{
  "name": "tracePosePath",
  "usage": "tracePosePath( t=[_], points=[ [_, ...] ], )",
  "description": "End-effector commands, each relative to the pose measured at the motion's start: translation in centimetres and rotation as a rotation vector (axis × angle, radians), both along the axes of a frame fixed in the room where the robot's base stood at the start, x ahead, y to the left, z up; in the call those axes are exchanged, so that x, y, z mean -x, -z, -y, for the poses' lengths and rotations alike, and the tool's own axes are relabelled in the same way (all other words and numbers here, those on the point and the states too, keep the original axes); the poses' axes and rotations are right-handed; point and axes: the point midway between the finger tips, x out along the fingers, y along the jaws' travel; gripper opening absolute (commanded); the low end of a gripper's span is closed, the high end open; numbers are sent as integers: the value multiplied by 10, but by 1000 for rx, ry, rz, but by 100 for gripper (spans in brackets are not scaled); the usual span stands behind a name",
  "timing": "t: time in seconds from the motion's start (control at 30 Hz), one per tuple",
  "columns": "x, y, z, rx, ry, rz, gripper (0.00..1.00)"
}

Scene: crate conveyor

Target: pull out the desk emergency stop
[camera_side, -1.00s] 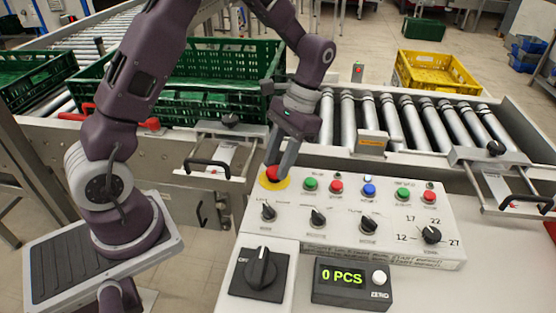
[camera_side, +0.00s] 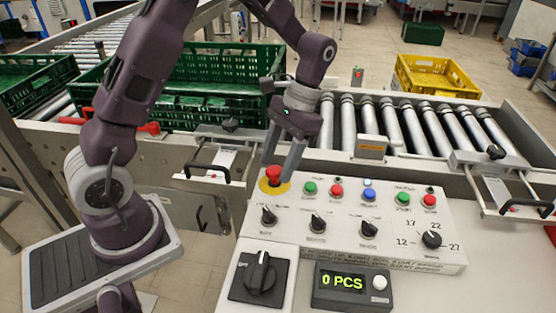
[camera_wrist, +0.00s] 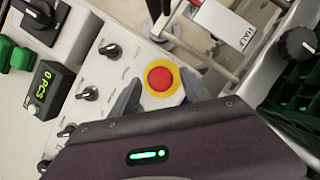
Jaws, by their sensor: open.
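The desk emergency stop (camera_side: 273,173) is a red mushroom button on a yellow disc at the left end of the sloped grey control panel (camera_side: 330,262). In the side view it stands clear of its disc, with a stem showing under the cap. My gripper (camera_side: 278,163) is open just above it, its two grey fingers apart on either side of the cap. In the wrist view the red cap (camera_wrist: 159,79) shows whole between my open fingers (camera_wrist: 161,94), with a gap on each side. Nothing is held.
The panel carries green, red and blue buttons (camera_side: 369,194) and several black knobs (camera_side: 431,239). In front are a rotary switch (camera_side: 261,274) and a counter (camera_side: 351,287) reading 0 PCS. Behind run conveyor rollers (camera_side: 390,118), a green crate (camera_side: 215,65) and a yellow crate (camera_side: 437,78).

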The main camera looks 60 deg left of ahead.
Motion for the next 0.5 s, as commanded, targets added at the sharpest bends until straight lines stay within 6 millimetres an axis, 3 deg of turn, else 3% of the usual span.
tracePosePath(
  t=[0.13,0.4,0.5],
  points=[
    [-6,-12,0,-1,0,4,55],
    [-25,-59,0,-1,0,3,55],
    [-27,-65,0,0,0,0,55]
  ],
)
